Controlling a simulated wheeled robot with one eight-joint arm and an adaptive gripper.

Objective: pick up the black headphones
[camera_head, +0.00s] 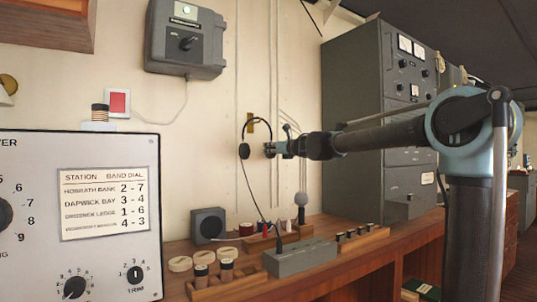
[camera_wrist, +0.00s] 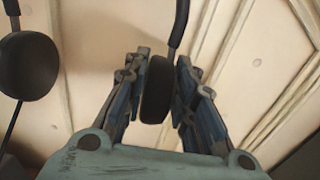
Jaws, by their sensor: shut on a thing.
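The black headphones (camera_head: 244,151) hang against the cream wall, at a small brass-coloured hook, with the band arched on top. A thin cord runs down from the left ear cup toward the desk. My gripper (camera_head: 270,149) reaches in from the right and is shut on the right ear cup. In the wrist view the fingers of my gripper (camera_wrist: 164,92) stand on both sides of that ear cup (camera_wrist: 157,90). The other ear cup (camera_wrist: 28,66) hangs free at the left of that view. The top of the band is outside the wrist view.
Below is a wooden desk (camera_head: 350,250) with a grey box (camera_head: 300,258), a small speaker (camera_head: 208,224) and wooden racks holding small items. A tall grey cabinet (camera_head: 355,110) stands behind my arm. A large dial panel (camera_head: 110,260) is at the left. Conduits run up the wall.

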